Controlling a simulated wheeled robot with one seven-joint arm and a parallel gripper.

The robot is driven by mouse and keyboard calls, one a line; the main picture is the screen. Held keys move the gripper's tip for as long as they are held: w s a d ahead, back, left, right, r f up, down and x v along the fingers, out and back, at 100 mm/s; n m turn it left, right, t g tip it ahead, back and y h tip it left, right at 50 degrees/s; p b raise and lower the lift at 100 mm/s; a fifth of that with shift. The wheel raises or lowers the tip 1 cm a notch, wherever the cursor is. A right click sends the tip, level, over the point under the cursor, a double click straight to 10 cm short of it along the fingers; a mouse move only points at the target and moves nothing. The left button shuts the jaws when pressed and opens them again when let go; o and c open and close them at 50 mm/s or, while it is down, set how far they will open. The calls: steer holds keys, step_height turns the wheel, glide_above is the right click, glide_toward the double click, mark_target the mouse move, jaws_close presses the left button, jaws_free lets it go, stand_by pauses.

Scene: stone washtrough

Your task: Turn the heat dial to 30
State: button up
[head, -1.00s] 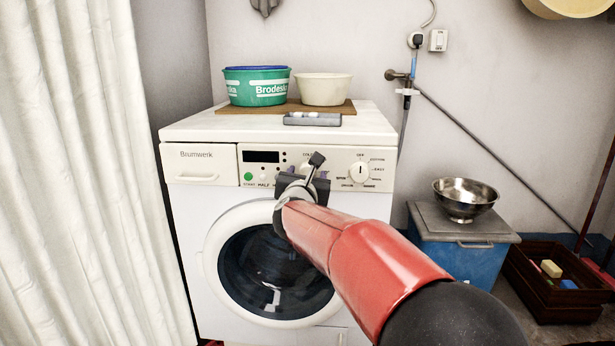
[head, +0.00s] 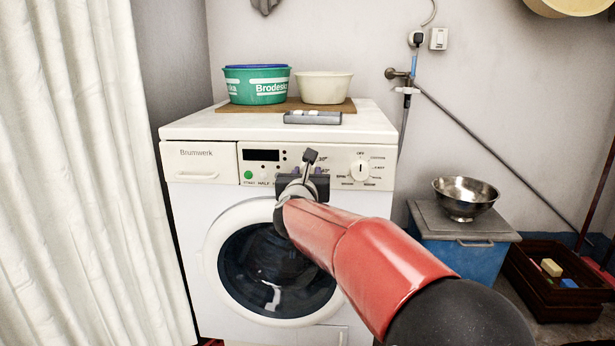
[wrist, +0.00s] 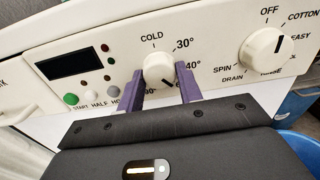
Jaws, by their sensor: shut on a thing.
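The white heat dial (wrist: 158,65) is on the washing machine's front panel in the wrist view. COLD is printed above it, 30° at its upper right and 40° at its right; lower labels are partly covered. A dark mark on the dial points down and slightly right, away from 30°. My gripper (wrist: 161,77) has its purple fingers on either side of the dial and is shut on it. In the head view my gripper (head: 303,180) is in front of the panel and hides most of the dial.
The program dial (wrist: 267,48) is close at the right, with OFF above it. A display (wrist: 62,64) and buttons are at the left.

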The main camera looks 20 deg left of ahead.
steer(key=shift+d+r+n+p, duration=0.1)
steer(key=shift+n+p, duration=1.15)
steer(key=shift+n, duration=3.25)
steer(key=shift+d+r+n+p, duration=0.1)
steer(key=shift+n+p, duration=1.15)
steer(key=shift+n, duration=3.25)
steer(key=shift+f, duration=0.1)
steer(key=o, duration=1)
steer(key=b+v, duration=0.1)
steer(key=v, duration=0.6)
steer(key=shift+s, duration=0.35)
